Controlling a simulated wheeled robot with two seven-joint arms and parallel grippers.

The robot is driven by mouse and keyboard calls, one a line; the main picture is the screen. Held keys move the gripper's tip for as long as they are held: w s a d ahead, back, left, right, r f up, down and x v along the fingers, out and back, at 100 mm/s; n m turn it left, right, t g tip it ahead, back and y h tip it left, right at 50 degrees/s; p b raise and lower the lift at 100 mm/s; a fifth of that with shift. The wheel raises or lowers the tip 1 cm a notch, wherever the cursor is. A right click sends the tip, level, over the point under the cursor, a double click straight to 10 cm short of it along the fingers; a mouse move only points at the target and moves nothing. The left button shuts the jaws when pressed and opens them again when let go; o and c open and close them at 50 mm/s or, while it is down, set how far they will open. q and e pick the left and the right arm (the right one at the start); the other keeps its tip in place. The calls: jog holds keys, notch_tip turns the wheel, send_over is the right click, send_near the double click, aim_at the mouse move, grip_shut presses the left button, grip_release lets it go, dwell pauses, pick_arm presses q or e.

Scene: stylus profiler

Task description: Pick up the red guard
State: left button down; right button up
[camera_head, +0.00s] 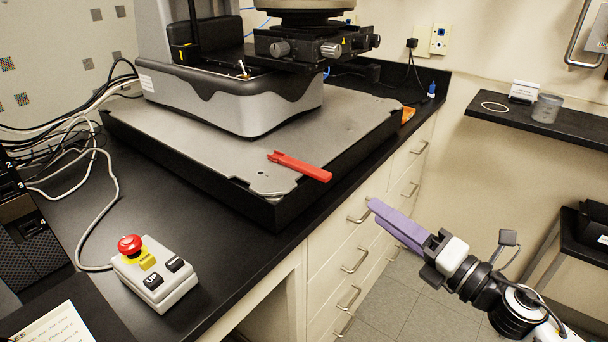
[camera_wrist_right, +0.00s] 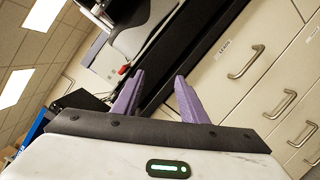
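The red guard (camera_head: 300,167), a long flat strip, lies on the grey top near the front right edge of the instrument's base platform (camera_head: 180,140), with its right end reaching over the edge. My right gripper (camera_head: 373,207) has purple fingers and hangs in front of the drawers, lower right of the guard and apart from it. In the right wrist view its fingers (camera_wrist_right: 160,75) are spread with nothing between them. A small red spot (camera_wrist_right: 124,70) shows beside the left finger there; I cannot tell what it is. My left gripper is not in view.
A control box (camera_head: 155,275) with a red stop button stands on the black bench, left of the platform. The instrument (camera_head: 240,100) stands behind the guard. Drawers with handles (camera_head: 355,260) lie below the bench edge. A side shelf (camera_head: 540,125) holds a grey cup.

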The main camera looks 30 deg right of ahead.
aim_at(330, 176)
jog(key=a+r+n+g+y, duration=0.3)
jog(key=r+n, duration=0.4)
jog(key=n, duration=0.6)
jog(key=shift+n+t+y, duration=0.4)
jog(key=shift+n+t, duration=0.2)
jog(key=shift+n, duration=0.1)
jog(key=p+x, duration=0.2)
jog(key=x, duration=0.1)
jog(key=p+x, duration=0.2)
jog(key=x, duration=0.1)
jog(key=p+x, duration=0.2)
jog(key=x, duration=0.1)
jog(key=shift+w+a, duration=0.15)
jog(key=shift+a, duration=0.35)
jog(key=shift+f, duration=0.15)
jog(key=shift+c, duration=0.3)
grip_shut()
